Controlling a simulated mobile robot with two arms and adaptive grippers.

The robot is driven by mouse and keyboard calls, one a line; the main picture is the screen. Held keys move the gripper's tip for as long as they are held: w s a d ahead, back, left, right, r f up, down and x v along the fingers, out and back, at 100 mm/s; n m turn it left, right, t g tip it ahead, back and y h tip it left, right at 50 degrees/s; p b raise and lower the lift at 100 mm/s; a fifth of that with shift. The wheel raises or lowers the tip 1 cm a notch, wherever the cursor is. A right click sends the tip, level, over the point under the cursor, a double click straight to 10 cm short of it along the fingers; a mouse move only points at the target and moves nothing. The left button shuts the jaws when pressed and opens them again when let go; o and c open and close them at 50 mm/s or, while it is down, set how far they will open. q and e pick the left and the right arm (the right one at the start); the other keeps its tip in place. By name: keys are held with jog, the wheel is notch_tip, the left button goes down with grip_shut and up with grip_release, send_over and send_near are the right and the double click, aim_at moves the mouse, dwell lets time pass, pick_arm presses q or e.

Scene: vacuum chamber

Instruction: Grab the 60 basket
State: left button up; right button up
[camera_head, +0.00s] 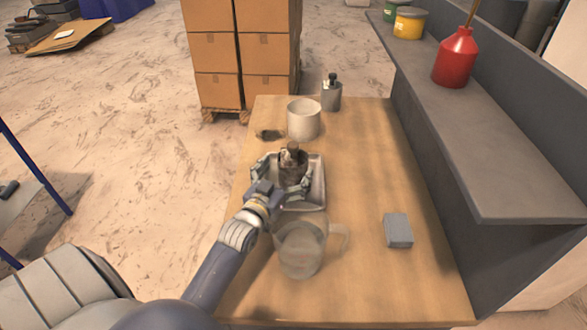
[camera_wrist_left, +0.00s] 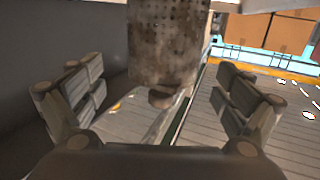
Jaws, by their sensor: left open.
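The basket is a dark, worn, perforated cylinder (camera_head: 292,166) with a small knob on top. It stands over a grey metal tray (camera_head: 317,172) on the wooden table. In the left wrist view the basket (camera_wrist_left: 168,45) hangs into the upper middle, with a short stub at its lower end; no number on it can be read. My left gripper (camera_head: 280,180) is at the tray with its fingers spread on either side of the basket. In the left wrist view the open fingers (camera_wrist_left: 160,98) have a gap to the basket on both sides. My right gripper is not seen.
A glass jug (camera_head: 301,250) stands just in front of the tray, close to my left forearm. A white cup (camera_head: 303,118) and a grey bottle (camera_head: 331,95) stand behind. A grey block (camera_head: 398,230) lies right. A grey shelf (camera_head: 470,130) borders the table's right side.

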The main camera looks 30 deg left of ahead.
aim_at(293, 160)
pick_arm(q)
jog(key=shift+w+a+f+p, duration=0.1)
jog(key=shift+w+a+p, duration=0.1)
jog(key=shift+w, duration=0.6)
jog(key=shift+w+a+f+p, duration=0.1)
jog(key=shift+w+a+p, duration=0.1)
jog(key=shift+w, duration=0.6)
jog(key=shift+w+a+f+p, duration=0.1)
jog(key=shift+w+a+p, duration=0.1)
jog(key=shift+w, duration=0.6)
jog(key=shift+c, duration=0.5)
jog(key=shift+r, duration=0.15)
jog(key=c, duration=1.3)
